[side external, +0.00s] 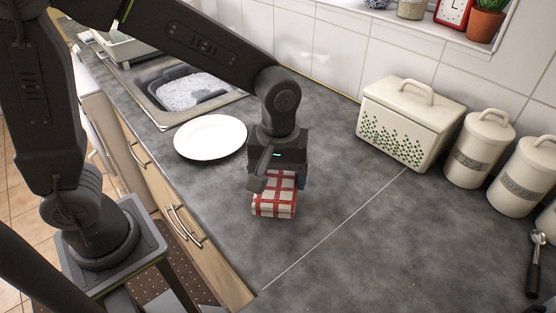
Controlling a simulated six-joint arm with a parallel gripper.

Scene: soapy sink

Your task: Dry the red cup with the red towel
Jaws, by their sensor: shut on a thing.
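A red and white checked towel (275,203) is on the grey counter near the middle of the side external view, folded or bunched into a small block. My gripper (277,183) points down over it, with its fingers shut on the towel. The fingers and gripper body hide the towel's upper part. I cannot tell whether the towel rests on the counter or is slightly raised. No red cup can be made out in this view.
A white plate (211,137) lies left of my gripper, beside a sink (190,91) with suds. A cream bread bin (408,119) and canisters (478,150) stand along the wall at right. A dark utensil (534,262) lies at far right. The front counter is clear.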

